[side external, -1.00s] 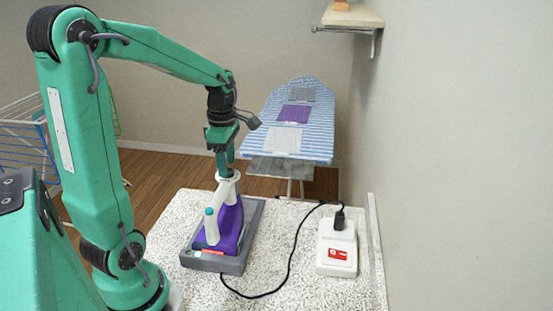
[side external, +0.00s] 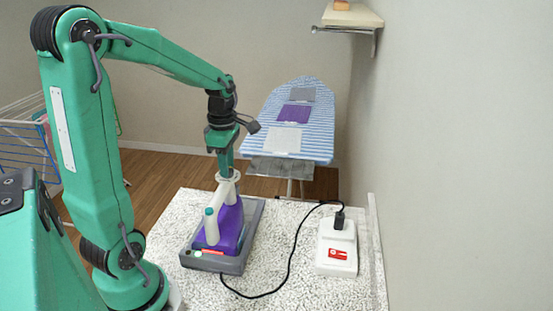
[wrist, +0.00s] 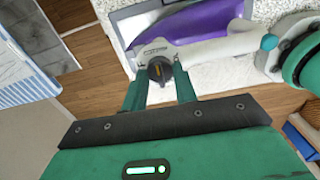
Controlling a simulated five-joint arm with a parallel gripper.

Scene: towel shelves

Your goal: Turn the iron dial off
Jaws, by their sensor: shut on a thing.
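The iron has a purple body (side external: 229,226) and a white handle (side external: 212,226), and rests on a grey tray (side external: 256,217) on the speckled counter. My gripper (side external: 227,172) points down at the far end of the iron's handle. In the wrist view the dark iron dial (wrist: 159,69), with a small orange mark, sits on the white end of the handle. The fingertips of my gripper (wrist: 160,76) are shut on the dial, one on each side. In the side view the dial is hidden by the fingers and cannot be made out.
A striped ironing board (side external: 262,130) with folded cloths stands behind. A wall shelf (side external: 350,15) is at upper right.

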